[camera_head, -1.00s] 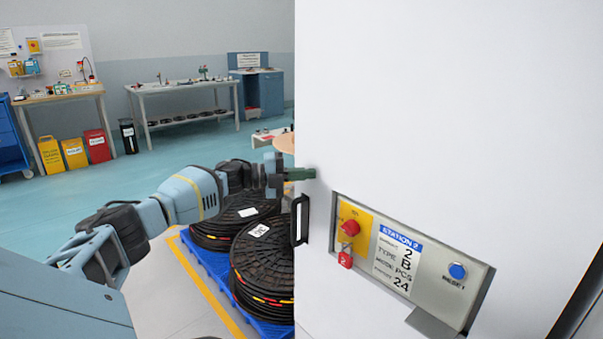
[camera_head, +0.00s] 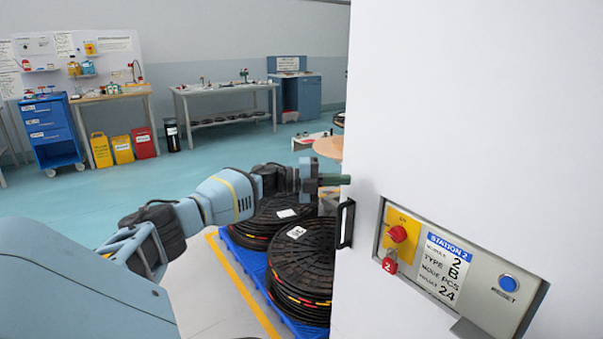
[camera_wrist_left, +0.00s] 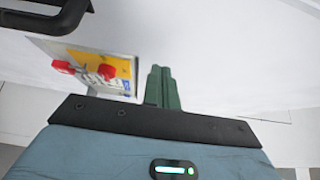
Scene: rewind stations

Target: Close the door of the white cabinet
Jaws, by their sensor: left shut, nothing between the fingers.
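The white cabinet door (camera_head: 455,90) fills the right side of the head view, its left edge upright. A black handle (camera_head: 345,224) sits near that edge; a dark handle (camera_wrist_left: 45,18) also shows at the top left of the left wrist view. My left gripper (camera_head: 346,180) is shut and empty, its green fingertips close to the door's left edge, just above the handle. In the left wrist view the green fingers (camera_wrist_left: 162,84) are together, pointing at the white surface. I cannot tell whether they touch it. My right gripper is out of view.
A control panel (camera_head: 500,308) with a red knob, red padlock and blue reset button is set in the white face. Stacked black cable reels (camera_head: 303,255) stand on a blue pallet (camera_head: 250,262) below my left arm.

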